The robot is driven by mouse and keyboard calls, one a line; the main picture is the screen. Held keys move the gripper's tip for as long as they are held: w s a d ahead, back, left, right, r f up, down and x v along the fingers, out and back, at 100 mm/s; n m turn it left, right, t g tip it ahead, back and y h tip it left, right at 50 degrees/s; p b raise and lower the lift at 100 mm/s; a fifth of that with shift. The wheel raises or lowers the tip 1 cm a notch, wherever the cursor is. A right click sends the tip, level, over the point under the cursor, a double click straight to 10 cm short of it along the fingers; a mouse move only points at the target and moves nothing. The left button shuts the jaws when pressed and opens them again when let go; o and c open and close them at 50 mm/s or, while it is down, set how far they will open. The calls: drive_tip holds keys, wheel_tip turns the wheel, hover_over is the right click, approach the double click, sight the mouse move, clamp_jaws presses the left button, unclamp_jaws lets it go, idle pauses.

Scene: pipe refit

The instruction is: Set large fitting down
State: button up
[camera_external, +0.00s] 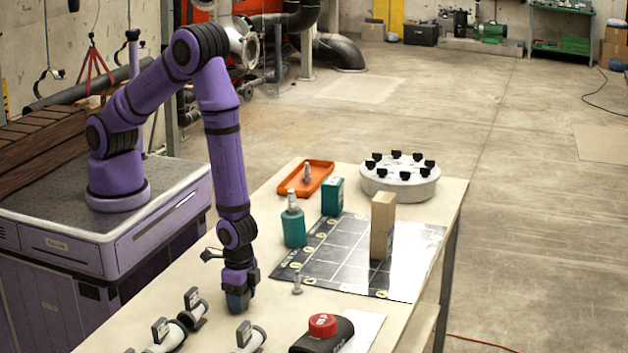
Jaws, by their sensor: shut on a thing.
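My gripper (238,296) points straight down, low over the near left part of the table. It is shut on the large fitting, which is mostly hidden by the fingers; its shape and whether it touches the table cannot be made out. A small grey metal fitting (297,284) stands upright on the table just right of my gripper, apart from it. Another metal piece (307,173) stands in the orange tray (322,186) farther back.
White pipe pieces with grey parts (193,311) lie in front of my gripper. A black device with a red knob (322,325) is near the front edge. A teal bottle (293,227), teal box (332,196) and round white holder (400,184) stand behind.

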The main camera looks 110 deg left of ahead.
drive_tip(key=shift+f, duration=0.1)
drive_tip(key=o, duration=1)
drive_tip(key=shift+c, duration=0.2)
drive_tip(key=s+a+r+t, duration=0.1)
drive_tip(key=s+a+r, duration=0.15)
drive_tip(key=r, duration=0.95)
drive_tip(key=s+a+r+t, duration=0.1)
drive_tip(key=s+a+r, duration=0.15)
drive_tip(key=r, duration=1.05)
drive_tip(key=s+a+r+t, duration=0.15)
drive_tip(key=a+r, duration=0.25)
drive_tip(key=r, duration=0.8)
drive_tip(key=s+a+r+t, duration=0.1)
drive_tip(key=s+a+r, duration=0.2)
drive_tip(key=s, duration=0.6)
drive_tip(key=s+a+r, duration=0.3)
drive_tip(key=s+r, duration=0.5)
drive_tip(key=s, duration=0.2)
drive_tip(key=shift+r+t, duration=0.25)
drive_tip(key=shift+t, duration=0.1)
